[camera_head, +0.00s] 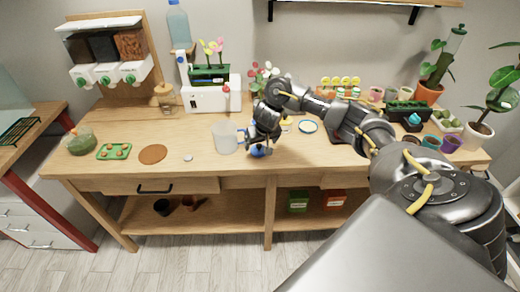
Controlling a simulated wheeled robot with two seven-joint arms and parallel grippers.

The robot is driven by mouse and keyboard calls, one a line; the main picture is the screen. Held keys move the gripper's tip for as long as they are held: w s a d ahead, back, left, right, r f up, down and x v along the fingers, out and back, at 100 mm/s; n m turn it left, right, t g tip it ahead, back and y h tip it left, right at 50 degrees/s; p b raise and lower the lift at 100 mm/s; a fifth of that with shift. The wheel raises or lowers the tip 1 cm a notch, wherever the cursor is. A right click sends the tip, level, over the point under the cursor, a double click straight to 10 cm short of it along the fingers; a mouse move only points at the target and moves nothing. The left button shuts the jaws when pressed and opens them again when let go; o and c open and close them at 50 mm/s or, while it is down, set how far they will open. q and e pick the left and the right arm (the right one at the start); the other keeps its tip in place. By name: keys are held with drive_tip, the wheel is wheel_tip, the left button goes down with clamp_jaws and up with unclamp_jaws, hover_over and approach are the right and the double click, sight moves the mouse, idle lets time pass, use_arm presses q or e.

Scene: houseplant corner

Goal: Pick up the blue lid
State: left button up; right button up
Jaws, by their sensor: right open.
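A small blue thing, seemingly the blue lid (258,151), lies on the wooden table near its front edge, left of the middle. My right gripper (257,142) is right above it, pointing down, and partly hides it. The gripper is open. I cannot tell whether its fingers touch the blue thing. My left gripper is not in view.
A clear pitcher (225,138) stands just left of my right gripper. A brown disc (153,154) and a green tray (114,151) lie at the left. Potted plants crowd the right end.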

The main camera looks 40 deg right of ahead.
sight(260, 147)
drive_tip(key=b+x, duration=0.1)
drive_tip(key=x, duration=0.3)
drive_tip(key=shift+w, duration=0.1)
drive_tip(key=shift+r, duration=0.1)
drive_tip(key=c, duration=1)
